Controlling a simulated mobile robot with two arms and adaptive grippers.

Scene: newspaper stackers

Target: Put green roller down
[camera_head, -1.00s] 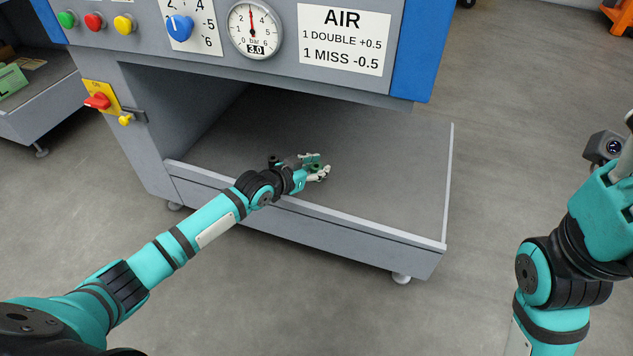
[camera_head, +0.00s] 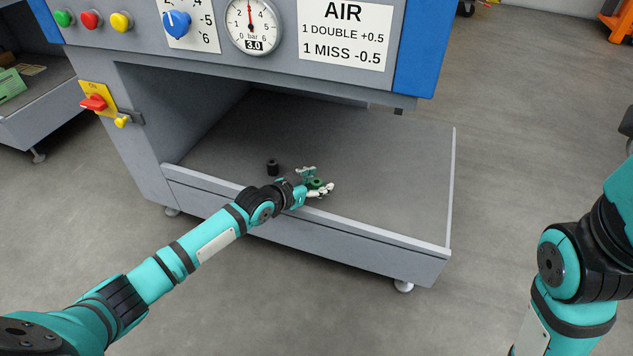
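The green roller (camera_head: 317,183) is small and sits between the two pale fingertips of my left gripper (camera_head: 320,180), in the head view. My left gripper is low over the front part of the grey tray (camera_head: 390,165), just inside its front lip. The fingers stand apart around the roller, but I cannot tell whether both press on it. The roller's underside and its contact with the tray are hidden. My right gripper is out of the picture; only part of its arm shows at the right edge.
A black roller (camera_head: 272,167) stands upright on the tray, left of my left gripper. The tray has a raised front lip (camera_head: 350,222), and the machine's panel (camera_head: 270,50) overhangs its back. The tray's right half is clear.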

